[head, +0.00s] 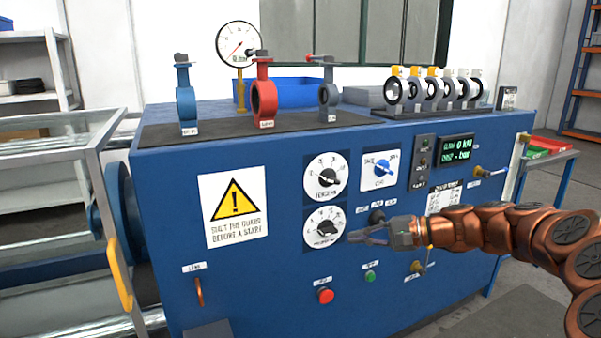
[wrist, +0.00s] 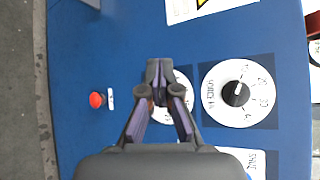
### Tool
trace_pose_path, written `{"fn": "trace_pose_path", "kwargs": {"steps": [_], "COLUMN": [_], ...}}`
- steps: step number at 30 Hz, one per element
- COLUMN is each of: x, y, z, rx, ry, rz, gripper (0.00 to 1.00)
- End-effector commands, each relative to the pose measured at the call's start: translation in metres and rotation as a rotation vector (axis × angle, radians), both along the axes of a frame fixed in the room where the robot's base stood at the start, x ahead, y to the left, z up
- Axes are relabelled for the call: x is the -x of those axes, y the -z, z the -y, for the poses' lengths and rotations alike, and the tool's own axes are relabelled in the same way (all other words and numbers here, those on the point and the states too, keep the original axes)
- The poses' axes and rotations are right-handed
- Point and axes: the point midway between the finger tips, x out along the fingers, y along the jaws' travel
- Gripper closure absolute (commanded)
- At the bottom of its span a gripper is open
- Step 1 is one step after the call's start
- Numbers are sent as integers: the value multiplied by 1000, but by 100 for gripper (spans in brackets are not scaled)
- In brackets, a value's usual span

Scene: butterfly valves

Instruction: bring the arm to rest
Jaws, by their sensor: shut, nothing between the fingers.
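My gripper (head: 368,235) reaches in from the right in the head view, in front of the blue test bench, with its fingers pointing left beside the lower dial. In the wrist view my gripper (wrist: 166,88) is shut and empty, its fingertips together. Behind it the lower white dial (wrist: 183,97) is partly hidden. That lower dial (head: 324,228) shows clearly in the head view, just left of the fingertips. I cannot tell whether the fingers touch the panel. My arm (head: 480,228) is stretched out across the panel's right side.
The blue bench (head: 275,275) carries a blue valve (head: 186,103), a red valve (head: 264,98) and a grey valve (head: 328,95), with a gauge (head: 238,44) behind. A red button (head: 326,296) sits below my gripper. A side table (head: 546,154) stands right; a guard (head: 100,200) stands left.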

Motion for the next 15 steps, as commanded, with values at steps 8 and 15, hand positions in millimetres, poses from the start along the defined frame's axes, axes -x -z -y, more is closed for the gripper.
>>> {"fn": "trace_pose_path", "kwargs": {"steps": [8, 15], "x": [107, 199], "y": [-59, -76], "z": [-71, -86], "rx": [254, 497], "ry": [-259, -437], "rz": [24, 26], "gripper": [100, 100]}}
